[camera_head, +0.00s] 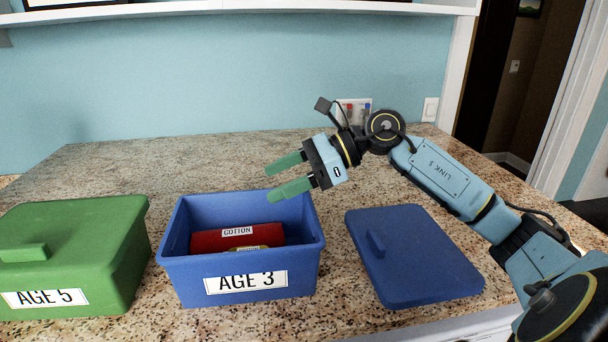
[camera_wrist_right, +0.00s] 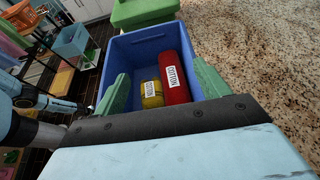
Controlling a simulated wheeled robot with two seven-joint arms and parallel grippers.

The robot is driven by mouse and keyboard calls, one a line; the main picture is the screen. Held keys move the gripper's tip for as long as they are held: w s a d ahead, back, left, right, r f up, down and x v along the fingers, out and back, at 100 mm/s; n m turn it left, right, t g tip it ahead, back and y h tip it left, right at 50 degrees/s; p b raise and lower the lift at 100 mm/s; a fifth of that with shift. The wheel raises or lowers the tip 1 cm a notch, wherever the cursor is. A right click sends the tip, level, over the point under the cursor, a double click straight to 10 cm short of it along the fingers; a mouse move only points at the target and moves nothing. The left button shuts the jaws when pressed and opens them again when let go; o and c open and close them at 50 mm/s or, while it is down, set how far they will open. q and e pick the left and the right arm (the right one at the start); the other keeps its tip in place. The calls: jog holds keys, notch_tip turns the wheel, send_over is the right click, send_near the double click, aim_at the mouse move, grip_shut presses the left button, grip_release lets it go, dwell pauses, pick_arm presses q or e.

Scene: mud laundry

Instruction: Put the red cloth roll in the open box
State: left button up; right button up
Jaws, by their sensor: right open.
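The red cloth roll (camera_head: 236,238) with a white COTTON label lies inside the open blue box (camera_head: 176,272) labelled AGE 3. In the right wrist view the red roll (camera_wrist_right: 172,77) lies along the right side of the blue box (camera_wrist_right: 122,48), beside a shorter yellow roll (camera_wrist_right: 152,93). My right gripper (camera_head: 278,178) is open and empty, above the box's back right edge, with green fingers pointing left. Its fingers (camera_wrist_right: 160,88) also frame the box in the right wrist view. My left gripper is not in view.
A closed green box (camera_head: 120,262) labelled AGE 5 stands left of the blue box. A blue lid (camera_head: 420,255) lies flat on the granite counter (camera_head: 110,170) to the right. The counter behind the boxes is clear. Wall outlets are at the back.

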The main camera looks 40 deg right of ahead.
jog(key=shift+b+v, duration=0.6)
jog(key=shift+v, duration=1.9)
